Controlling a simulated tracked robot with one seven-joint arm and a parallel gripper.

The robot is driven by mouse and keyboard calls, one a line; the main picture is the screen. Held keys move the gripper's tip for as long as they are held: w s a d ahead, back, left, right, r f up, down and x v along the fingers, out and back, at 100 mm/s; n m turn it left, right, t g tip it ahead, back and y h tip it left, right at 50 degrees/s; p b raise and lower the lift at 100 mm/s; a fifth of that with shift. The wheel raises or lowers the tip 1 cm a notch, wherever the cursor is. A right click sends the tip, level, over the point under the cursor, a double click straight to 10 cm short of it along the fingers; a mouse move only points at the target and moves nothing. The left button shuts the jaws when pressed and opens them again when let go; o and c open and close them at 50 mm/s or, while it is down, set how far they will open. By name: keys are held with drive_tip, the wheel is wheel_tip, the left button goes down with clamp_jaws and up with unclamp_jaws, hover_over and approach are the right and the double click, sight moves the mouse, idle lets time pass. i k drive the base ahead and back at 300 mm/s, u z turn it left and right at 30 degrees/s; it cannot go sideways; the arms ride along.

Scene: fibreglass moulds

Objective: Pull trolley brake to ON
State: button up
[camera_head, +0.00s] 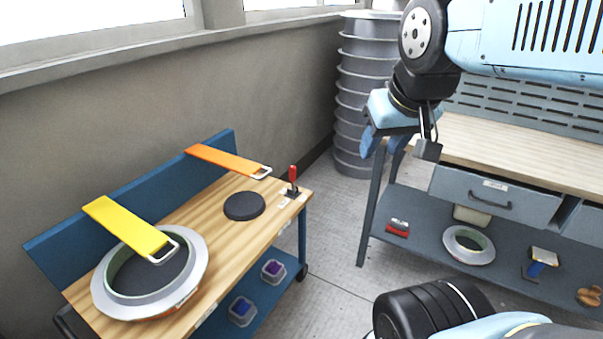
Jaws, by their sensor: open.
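The trolley (210,235) stands at the left with a wooden top and a blue back panel. Its brake lever (293,176) has a red handle on a small dark base at the top's right corner. The handle stands nearly upright. Small pale labels lie by the base, too small to read. My gripper (383,152) hangs at upper centre right, in front of the workbench's left end.
A grey ring mould (102,292), a black disc (244,206), a yellow strap (125,224) and an orange strap (225,158) are at the trolley. A workbench (520,150) stands right, stacked grey moulds (365,80) behind. Bare floor (335,235) lies between trolley and bench.

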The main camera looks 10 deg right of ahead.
sight(292, 168)
drive_tip(key=u, duration=0.2)
drive_tip(key=i, duration=0.9)
drive_tip(key=z, duration=0.1)
